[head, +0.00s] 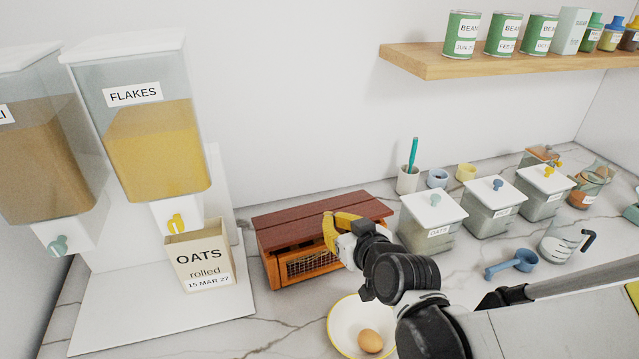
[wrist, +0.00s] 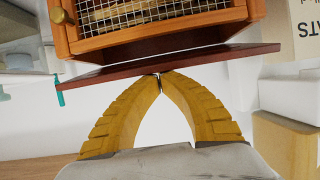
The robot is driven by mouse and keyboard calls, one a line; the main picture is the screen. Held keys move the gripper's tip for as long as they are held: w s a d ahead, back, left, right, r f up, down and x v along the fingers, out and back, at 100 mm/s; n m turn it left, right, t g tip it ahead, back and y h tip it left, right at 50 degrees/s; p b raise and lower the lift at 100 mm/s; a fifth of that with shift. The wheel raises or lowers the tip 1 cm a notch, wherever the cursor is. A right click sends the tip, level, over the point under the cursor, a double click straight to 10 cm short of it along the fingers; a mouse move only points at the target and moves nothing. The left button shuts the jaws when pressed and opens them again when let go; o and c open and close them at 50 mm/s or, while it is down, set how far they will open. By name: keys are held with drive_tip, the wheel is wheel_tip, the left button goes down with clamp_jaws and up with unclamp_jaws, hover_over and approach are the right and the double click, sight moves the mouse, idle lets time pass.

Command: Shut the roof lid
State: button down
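The roof lid (head: 320,212), a dark red-brown slatted board, lies over a small orange wooden box with a wire-mesh front (head: 312,266). In the wrist view, which looks upside down, the lid (wrist: 215,58) shows edge-on, along the wooden box (wrist: 160,42).
An oats carton (head: 200,262) and a flakes dispenser (head: 150,130) stand left of the box. A white bowl (head: 340,320) with an egg (head: 370,341) is in front. Lidded canisters (head: 432,222) stand to the right. A shelf (head: 480,64) hangs above right.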

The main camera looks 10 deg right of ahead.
drive_tip(key=shift+s+f+b, duration=0.3)
drive_tip(key=shift+f+b, duration=0.25)
drive_tip(key=shift+f, duration=0.25)
